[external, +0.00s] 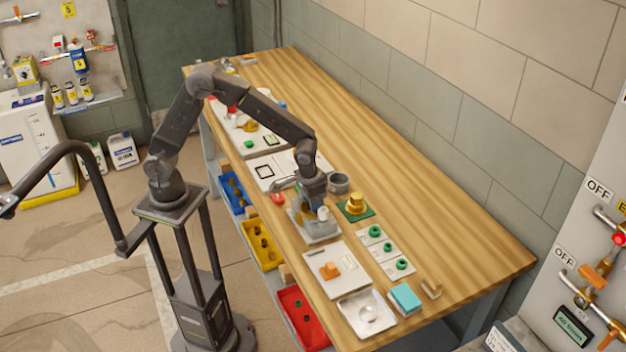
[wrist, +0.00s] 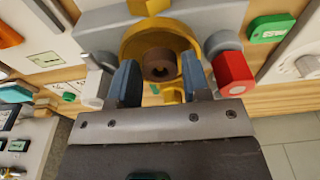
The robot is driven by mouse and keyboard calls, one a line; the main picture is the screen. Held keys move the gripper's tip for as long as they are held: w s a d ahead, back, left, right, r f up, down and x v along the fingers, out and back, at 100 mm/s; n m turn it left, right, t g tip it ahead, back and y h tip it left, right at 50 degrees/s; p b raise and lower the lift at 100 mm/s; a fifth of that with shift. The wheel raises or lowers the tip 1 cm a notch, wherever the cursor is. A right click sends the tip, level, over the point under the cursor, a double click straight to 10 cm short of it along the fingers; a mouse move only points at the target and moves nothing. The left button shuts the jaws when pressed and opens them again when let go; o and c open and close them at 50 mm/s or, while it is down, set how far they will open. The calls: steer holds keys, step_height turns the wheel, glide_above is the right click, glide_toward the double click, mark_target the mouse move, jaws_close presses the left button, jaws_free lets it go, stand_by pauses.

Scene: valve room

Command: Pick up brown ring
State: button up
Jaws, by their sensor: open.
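I cannot tell how far above or around the ring the fingertips are. In the external view my gripper (external: 312,192) points down over the grey fixture (external: 318,229) on the bench. The ring cannot be made out there.
On the bench, a grey cup (external: 339,182) and a yellow part on a green base (external: 355,207) stand near the gripper. A plate with an orange piece (external: 330,270) lies in front. The bench's wall side is mostly clear.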

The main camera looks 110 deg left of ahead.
steer(key=c, duration=0.6)
steer(key=shift+o, duration=0.2)
steer(key=shift+r, duration=0.6)
steer(key=r, duration=0.3)
steer(key=shift+s+a+r, duration=0.25)
steer(key=shift+a, duration=0.1)
steer(key=s+a+r, duration=0.6)
steer(key=s+a, duration=0.1)
steer(key=a, duration=0.1)
steer(key=shift+r, duration=0.15)
